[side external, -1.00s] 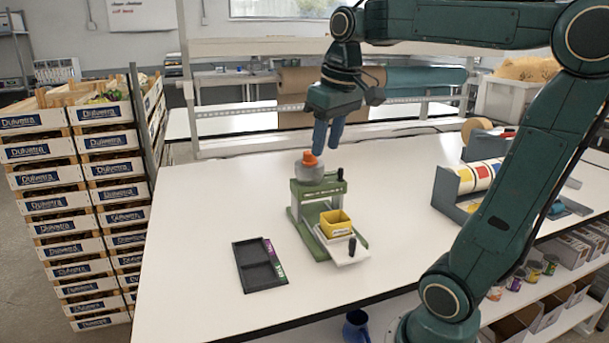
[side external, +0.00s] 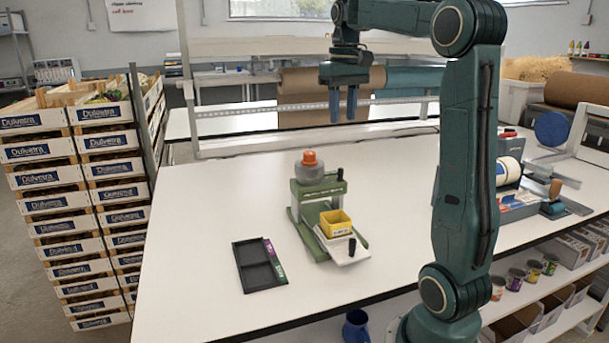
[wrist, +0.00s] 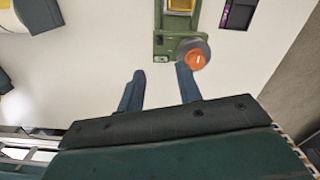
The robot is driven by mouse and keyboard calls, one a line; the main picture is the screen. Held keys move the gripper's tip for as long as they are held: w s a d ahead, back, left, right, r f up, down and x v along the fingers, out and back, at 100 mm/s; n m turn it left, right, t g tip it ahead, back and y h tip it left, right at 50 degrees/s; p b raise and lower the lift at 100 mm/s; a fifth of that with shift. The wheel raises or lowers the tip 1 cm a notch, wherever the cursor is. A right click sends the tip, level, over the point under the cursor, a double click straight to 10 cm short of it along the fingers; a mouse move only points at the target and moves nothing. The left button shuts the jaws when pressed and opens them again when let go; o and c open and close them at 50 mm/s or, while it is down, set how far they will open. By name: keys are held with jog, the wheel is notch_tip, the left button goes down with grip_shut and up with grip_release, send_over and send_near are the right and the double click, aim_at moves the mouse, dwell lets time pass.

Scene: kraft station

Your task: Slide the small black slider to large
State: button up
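A green bench device (side external: 318,188) stands on the white table, with a grey dome and an orange knob (side external: 309,158) on top. A small black knob (side external: 340,174) shows at its upper right and another black handle (side external: 352,247) at its front. I cannot tell which is the slider, nor read any size marks. The device also shows at the top of the wrist view (wrist: 162,45), with the orange knob (wrist: 196,60) near my right fingertip in the picture. My gripper (side external: 342,120) is open and empty, its fingers pointing down, above and apart from the device.
A grey holder with rolls (side external: 512,200) stands at the right, behind my arm.

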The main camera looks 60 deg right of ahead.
aim_at(340, 168)
notch_tip(340, 168, down, 14)
jog(key=shift+r, duration=0.15)
dwell(0.7)
grip_shut()
